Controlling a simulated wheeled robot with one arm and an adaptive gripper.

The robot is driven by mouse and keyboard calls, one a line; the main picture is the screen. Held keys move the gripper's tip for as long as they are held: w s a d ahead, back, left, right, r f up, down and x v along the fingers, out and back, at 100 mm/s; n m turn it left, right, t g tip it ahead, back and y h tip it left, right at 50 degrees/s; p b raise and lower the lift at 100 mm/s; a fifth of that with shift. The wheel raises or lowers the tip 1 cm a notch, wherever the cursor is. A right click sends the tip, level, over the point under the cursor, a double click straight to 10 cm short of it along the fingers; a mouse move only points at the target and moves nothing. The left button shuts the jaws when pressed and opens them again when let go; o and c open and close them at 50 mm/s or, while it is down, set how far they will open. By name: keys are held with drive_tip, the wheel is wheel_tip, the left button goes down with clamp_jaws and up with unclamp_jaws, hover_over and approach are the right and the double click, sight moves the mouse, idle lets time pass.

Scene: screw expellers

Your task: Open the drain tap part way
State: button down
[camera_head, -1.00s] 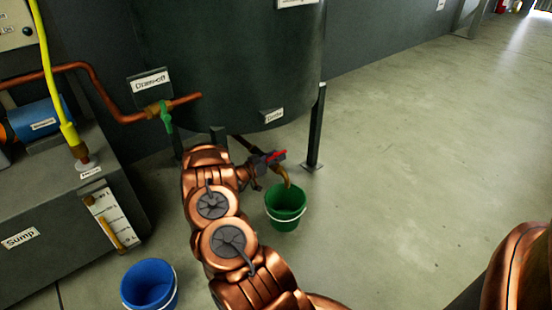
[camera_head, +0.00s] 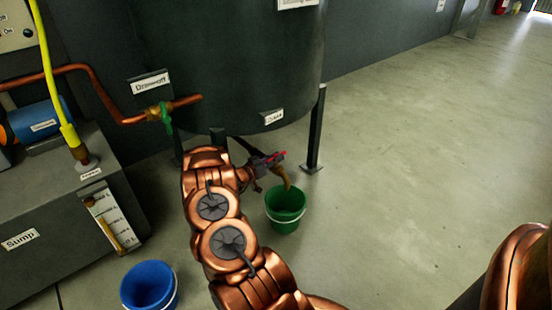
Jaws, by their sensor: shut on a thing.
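The drain tap has a red handle (camera_head: 278,155) and sits under the dark tank (camera_head: 230,60), on a brass-coloured pipe with a down-turned spout (camera_head: 284,178). My gripper (camera_head: 267,162) is at the tap, shut on the red handle and partly covering it. The green bucket (camera_head: 286,222) stands on the floor below the spout. I cannot make out any flow from the spout. My copper arm hides part of the pipe and the floor to the left of the tap.
A blue bucket (camera_head: 149,286) stands on the floor at lower left. The grey sump (camera_head: 50,240) and a copper pipe with a green-handled valve (camera_head: 163,115) are on the left. Tank legs (camera_head: 315,130) stand near the tap.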

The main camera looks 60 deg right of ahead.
drive_tip(key=shift+s+r+p, duration=0.1)
drive_tip(key=shift+r+p, duration=0.05)
drive_tip(key=shift+p, duration=0.4)
drive_tip(key=shift+r+n+t+p, duration=0.15)
drive_tip(key=shift+n+t+p, duration=0.5)
drive_tip(key=shift+p, duration=0.35)
drive_tip(key=n+t+p, duration=0.2)
drive_tip(key=t+p, duration=0.2)
drive_tip(key=p, duration=0.1)
drive_tip(key=shift+s+r+h, duration=0.1)
drive_tip(key=shift+h, duration=0.2)
drive_tip(key=n+t+y+p, duration=0.1)
drive_tip(key=n+t+p, duration=0.2)
drive_tip(key=t+p, duration=0.2)
drive_tip(key=shift+n+p, duration=0.25)
drive_tip(key=shift+p, duration=1.15)
drive_tip(key=shift+f+n+t+p, duration=0.35)
drive_tip(key=shift+t+p, duration=0.3)
drive_tip(key=shift+p, duration=0.25)
drive_tip(key=c, duration=1.1)
unclamp_jaws()
